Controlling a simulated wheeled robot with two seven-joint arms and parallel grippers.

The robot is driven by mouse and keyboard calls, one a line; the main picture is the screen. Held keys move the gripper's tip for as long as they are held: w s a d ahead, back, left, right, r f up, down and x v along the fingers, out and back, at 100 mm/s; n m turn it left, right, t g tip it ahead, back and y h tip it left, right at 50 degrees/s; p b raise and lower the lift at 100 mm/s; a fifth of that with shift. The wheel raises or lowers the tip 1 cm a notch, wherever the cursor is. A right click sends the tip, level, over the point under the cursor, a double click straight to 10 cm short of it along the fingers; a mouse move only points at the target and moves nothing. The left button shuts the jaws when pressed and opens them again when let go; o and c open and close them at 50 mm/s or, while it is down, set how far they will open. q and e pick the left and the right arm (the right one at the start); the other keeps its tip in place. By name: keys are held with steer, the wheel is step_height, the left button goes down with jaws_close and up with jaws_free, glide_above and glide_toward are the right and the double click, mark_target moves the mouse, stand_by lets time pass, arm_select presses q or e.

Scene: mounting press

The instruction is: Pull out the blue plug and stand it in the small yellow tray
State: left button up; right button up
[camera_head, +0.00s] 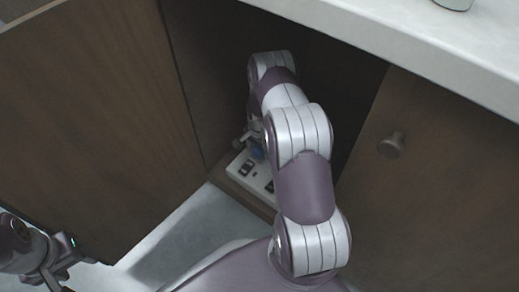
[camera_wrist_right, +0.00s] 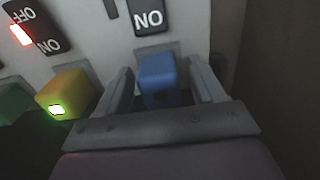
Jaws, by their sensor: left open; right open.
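The blue plug (camera_wrist_right: 158,78) sits against the pale panel, below a black label reading "NO". In the head view my right gripper (camera_head: 246,138) is inside the cabinet, mostly hidden. My left gripper (camera_head: 58,262) is open and empty at the lower left. I see no small yellow tray.
A yellow plug (camera_wrist_right: 68,92) with a lit spot and a green plug (camera_wrist_right: 12,103) are left of the blue one. An ON/OFF switch (camera_wrist_right: 33,28) glows red. A cabinet door (camera_head: 100,120) stands open at left; a knobbed door (camera_head: 440,190) is at right, below the countertop (camera_head: 400,45).

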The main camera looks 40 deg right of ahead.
stand_by(0.7)
steer(key=shift+c, duration=0.3)
jaws_close()
steer(key=shift+r+p, duration=2.85)
steer(key=shift+r, duration=0.15)
step_height(320, 180, up, 4)
steer(key=p, duration=0.4)
steer(key=shift+r, duration=0.1)
